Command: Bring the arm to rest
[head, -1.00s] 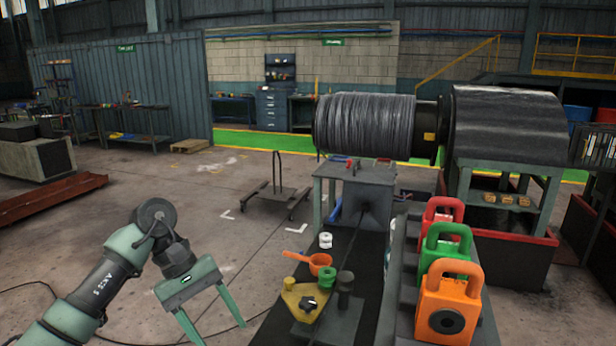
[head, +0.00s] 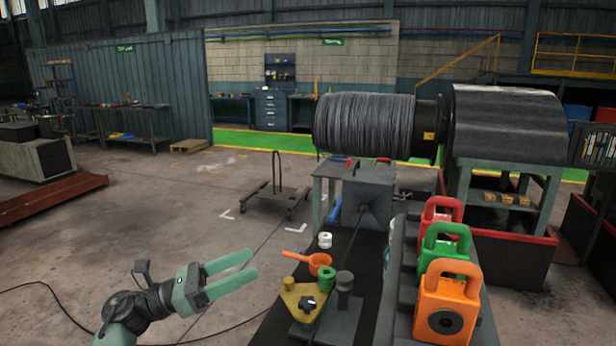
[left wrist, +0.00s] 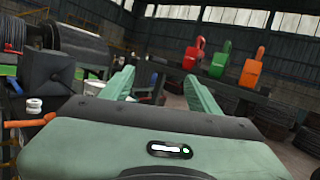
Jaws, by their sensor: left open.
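My left gripper (head: 240,274) is at the lower left in the head view, over the floor and left of the bench. Its two green fingers point right, roughly level, with an empty gap between them. In the left wrist view the open fingers (left wrist: 158,88) reach forward from the green housing, with nothing between them. My left arm is low and folded near the bottom edge of the head view. My right gripper is not in view.
A dark bench (head: 258,333) holds an orange ladle (head: 318,262), a yellow fixture (head: 300,300) and a white spool (head: 325,240). Red (head: 440,215), green (head: 443,262) and orange (head: 447,312) blocks stand at right. The capstan drum (head: 365,126) is behind.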

